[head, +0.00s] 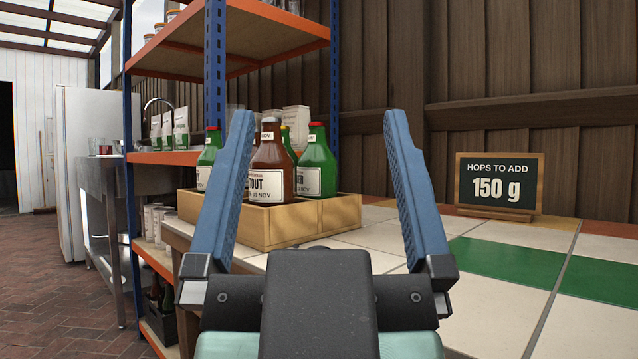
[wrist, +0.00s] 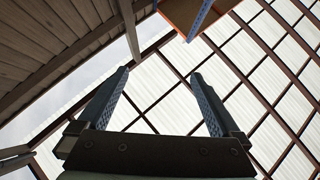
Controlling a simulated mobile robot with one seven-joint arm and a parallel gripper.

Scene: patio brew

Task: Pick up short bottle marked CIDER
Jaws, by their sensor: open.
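My gripper (head: 318,150) is open and empty, its two blue fingers spread wide in front of the head view. Beyond it, a wooden crate (head: 290,226) on the tiled counter holds several bottles. A brown bottle (head: 271,160) with a white cap has a label that reads in part "TOUT". Green bottles with red caps stand beside it, one at the right (head: 317,165) and one at the left (head: 208,160). No label reading CIDER is legible. The wrist view shows my gripper (wrist: 160,95) open against the roof, with no bottles.
A blue and orange shelf rack (head: 215,60) stands behind and left of the crate. A small chalkboard (head: 499,184) reading "HOPS TO ADD 150 g" stands at the right. The tiled counter (head: 400,240) is clear between crate and chalkboard. A metal sink bench (head: 97,190) is at far left.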

